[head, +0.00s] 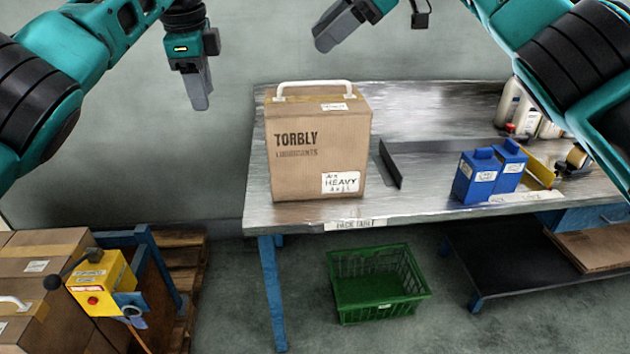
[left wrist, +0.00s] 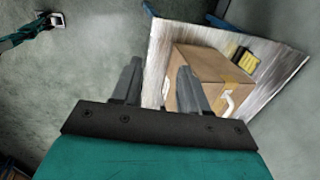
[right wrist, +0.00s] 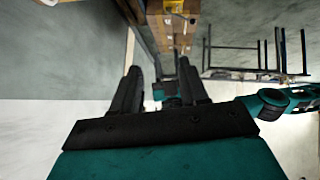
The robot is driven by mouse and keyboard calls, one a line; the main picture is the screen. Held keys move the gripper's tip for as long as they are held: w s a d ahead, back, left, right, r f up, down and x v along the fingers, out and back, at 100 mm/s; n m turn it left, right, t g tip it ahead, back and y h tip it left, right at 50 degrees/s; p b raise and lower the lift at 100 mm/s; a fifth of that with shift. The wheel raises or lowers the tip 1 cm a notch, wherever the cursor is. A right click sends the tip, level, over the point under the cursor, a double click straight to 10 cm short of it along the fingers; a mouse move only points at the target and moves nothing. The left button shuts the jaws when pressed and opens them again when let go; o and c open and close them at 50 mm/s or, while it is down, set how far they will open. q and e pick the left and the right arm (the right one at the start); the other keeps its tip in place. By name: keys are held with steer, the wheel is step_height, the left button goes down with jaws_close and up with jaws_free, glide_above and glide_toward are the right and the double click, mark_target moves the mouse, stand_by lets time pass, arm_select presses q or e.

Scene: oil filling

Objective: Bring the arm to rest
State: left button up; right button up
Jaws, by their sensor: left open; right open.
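My left gripper (head: 202,92) hangs at the upper left in the head view, pointing down, left of the carton and above its top. In the left wrist view its two fingers (left wrist: 158,88) stand apart with nothing between them. My right gripper (head: 335,30) is at the top middle in the head view, high above the table. In the right wrist view its fingers (right wrist: 162,92) are apart and empty. The cardboard carton (head: 315,145) marked TORBLY, with a white handle on top, stands upright on the metal table (head: 430,110). Neither gripper touches it.
Two blue containers (head: 490,175) stand on the table's right side, with pale bottles (head: 509,102) behind. A green crate (head: 378,283) sits on the floor below. Stacked cartons (head: 45,262) and a yellow control box (head: 103,282) are at the lower left.

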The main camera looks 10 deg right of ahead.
arm_select(q)
steer(key=shift+f, duration=0.1)
